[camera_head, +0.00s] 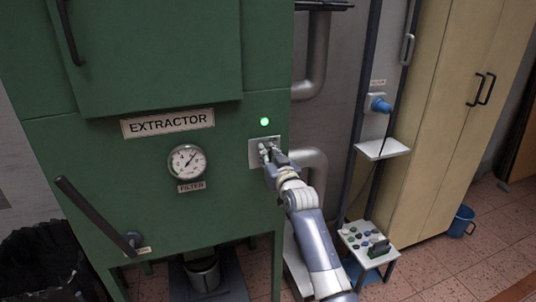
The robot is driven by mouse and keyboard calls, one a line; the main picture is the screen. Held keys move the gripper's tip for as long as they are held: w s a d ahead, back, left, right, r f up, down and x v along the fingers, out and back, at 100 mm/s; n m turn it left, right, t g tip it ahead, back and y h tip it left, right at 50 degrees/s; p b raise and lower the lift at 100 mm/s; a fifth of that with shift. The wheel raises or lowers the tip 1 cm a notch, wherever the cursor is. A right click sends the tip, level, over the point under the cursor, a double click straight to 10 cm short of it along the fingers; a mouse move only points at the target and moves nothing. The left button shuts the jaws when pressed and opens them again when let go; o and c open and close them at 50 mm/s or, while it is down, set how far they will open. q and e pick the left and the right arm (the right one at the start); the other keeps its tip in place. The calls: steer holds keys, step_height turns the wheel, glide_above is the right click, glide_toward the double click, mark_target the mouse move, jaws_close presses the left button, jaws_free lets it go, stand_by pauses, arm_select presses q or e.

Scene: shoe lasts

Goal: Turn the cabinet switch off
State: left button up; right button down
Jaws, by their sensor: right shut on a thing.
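The green cabinet (228,215) labelled EXTRACTOR fills the left and middle of the head view. Its switch plate (253,158) is a light square on the front panel at the right, below a lit green lamp (265,122). My right gripper (266,152) is at this plate and shut on the switch. The fingers hide most of the switch, so its position cannot be told. My left gripper is not in view.
A round gauge (187,162) and a dark lever (97,215) are on the cabinet front, left of my right arm. Grey pipes (312,60) run beside the cabinet. A blue plug (380,105), a small shelf (383,149) and a beige cupboard (455,100) stand to the right.

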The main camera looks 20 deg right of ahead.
steer(key=m+p, duration=0.2)
steer(key=m, duration=0.1)
steer(key=shift+d+r, duration=0.1)
steer(key=shift+d, duration=0.1)
steer(key=shift+d+f+m+p, duration=0.25)
steer(key=shift+m+p, duration=0.4)
steer(key=shift+m, duration=1.8)
steer(key=shift+d+f+m+p, duration=0.1)
steer(key=shift+f+m+p, duration=0.35)
steer(key=shift+m, duration=2.05)
steer(key=shift+d+f+m+p, duration=0.2)
steer(key=shift+m+p, duration=0.6)
steer(key=shift+m, duration=1.65)
steer(key=c, duration=1.6)
jaws_free()
steer(key=shift+o, duration=0.2)
steer(key=shift+r, duration=0.1)
